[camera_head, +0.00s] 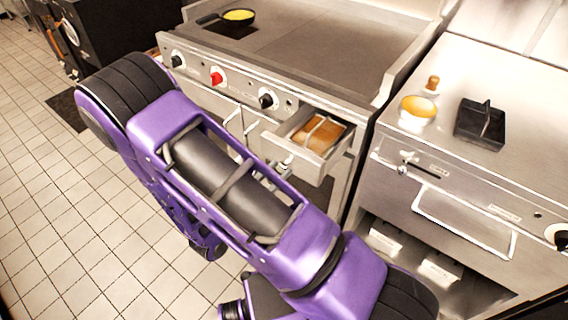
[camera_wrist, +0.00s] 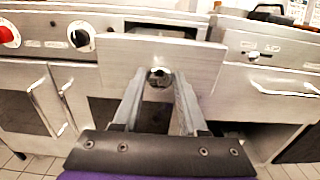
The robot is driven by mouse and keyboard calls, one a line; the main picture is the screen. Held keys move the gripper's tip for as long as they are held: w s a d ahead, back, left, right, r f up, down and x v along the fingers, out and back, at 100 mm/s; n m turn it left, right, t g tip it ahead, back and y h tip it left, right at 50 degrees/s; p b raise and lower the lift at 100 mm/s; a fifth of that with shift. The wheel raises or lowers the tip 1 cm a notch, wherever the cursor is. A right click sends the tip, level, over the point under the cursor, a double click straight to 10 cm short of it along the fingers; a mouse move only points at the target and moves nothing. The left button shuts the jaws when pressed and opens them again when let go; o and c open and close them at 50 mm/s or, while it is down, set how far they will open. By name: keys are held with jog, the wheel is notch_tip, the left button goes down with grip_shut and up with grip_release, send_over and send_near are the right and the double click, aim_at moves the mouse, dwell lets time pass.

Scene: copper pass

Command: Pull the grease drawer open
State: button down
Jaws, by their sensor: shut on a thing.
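The grease drawer (camera_head: 312,166) sticks out of the front of the griddle unit, below its right-hand knobs. Its open top shows a brown, greasy-looking inside with a thin bar across it. In the wrist view its plain steel front (camera_wrist: 205,62) stands out ahead of the cabinet face. My gripper (camera_wrist: 158,80) is shut on the small dark handle (camera_wrist: 158,73) at the middle of that front. In the head view my purple arm hides part of the gripper and the cabinet beside it.
The griddle (camera_head: 315,52) carries a pan (camera_head: 238,16) with yellow food at the back left. A steel counter (camera_head: 510,85) to the right holds an orange-topped bowl (camera_head: 418,108) and a black tray (camera_head: 480,125). Cabinet doors with bar handles (camera_wrist: 45,100) lie left of the drawer. Tiled floor is clear at left.

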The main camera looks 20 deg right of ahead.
jog(key=shift+s+a, duration=0.15)
jog(key=shift+c, duration=2.3)
grip_release()
jog(key=v, duration=1.7)
jog(key=shift+a, duration=0.1)
